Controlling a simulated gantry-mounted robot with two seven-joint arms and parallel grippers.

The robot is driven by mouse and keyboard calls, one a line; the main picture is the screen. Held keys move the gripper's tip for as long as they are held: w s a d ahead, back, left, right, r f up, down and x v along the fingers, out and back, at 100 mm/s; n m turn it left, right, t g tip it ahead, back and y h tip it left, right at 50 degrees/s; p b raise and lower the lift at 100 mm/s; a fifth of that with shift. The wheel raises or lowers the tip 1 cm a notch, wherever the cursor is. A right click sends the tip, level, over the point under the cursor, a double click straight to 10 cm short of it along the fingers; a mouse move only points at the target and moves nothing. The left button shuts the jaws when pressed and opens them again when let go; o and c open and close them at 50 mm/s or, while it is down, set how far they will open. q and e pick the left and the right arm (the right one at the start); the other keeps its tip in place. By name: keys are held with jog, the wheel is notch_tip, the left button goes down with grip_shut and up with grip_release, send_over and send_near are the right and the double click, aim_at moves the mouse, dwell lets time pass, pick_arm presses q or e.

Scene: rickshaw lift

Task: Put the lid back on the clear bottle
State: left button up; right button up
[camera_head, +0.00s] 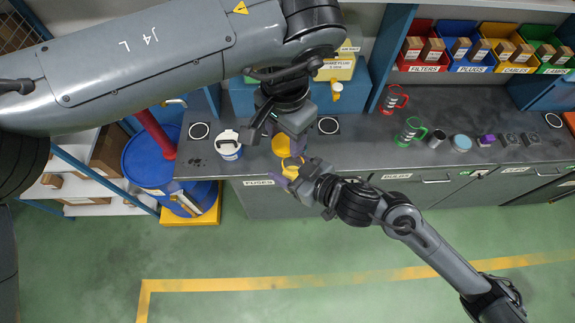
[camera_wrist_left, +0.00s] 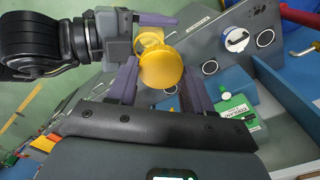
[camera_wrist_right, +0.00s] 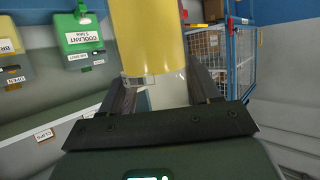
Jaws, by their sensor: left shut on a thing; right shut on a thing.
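My left gripper (camera_head: 283,138) is shut on a round yellow lid (camera_head: 281,146), over the front edge of the bench. In the left wrist view the lid's disc (camera_wrist_left: 160,67) sits between the fingers. My right gripper (camera_head: 291,172) is just below it, shut on the clear bottle (camera_wrist_right: 168,92). In the right wrist view a large yellow cylinder rises above the see-through part between the fingers. In the left wrist view a second yellow round part (camera_wrist_left: 150,38) shows behind the disc, by the right fingers. I cannot tell whether lid and bottle touch.
A white and blue canister (camera_head: 228,146) stands on the grey bench (camera_head: 370,152) to the left. Red (camera_head: 393,99) and green (camera_head: 411,130) handled items stand to the right. A blue drum (camera_head: 145,165) is left of the bench. Floor in front is free.

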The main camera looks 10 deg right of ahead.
aim_at(293, 174)
pick_arm(q)
jog(key=shift+s+d+r+m, duration=0.3)
jog(key=shift+s+d+r, duration=0.15)
jog(key=shift+d+r, duration=0.35)
jog(key=shift+f, duration=0.1)
jog(key=shift+f, duration=1.95)
jog(key=shift+f, duration=0.9)
jog(key=shift+f, duration=0.5)
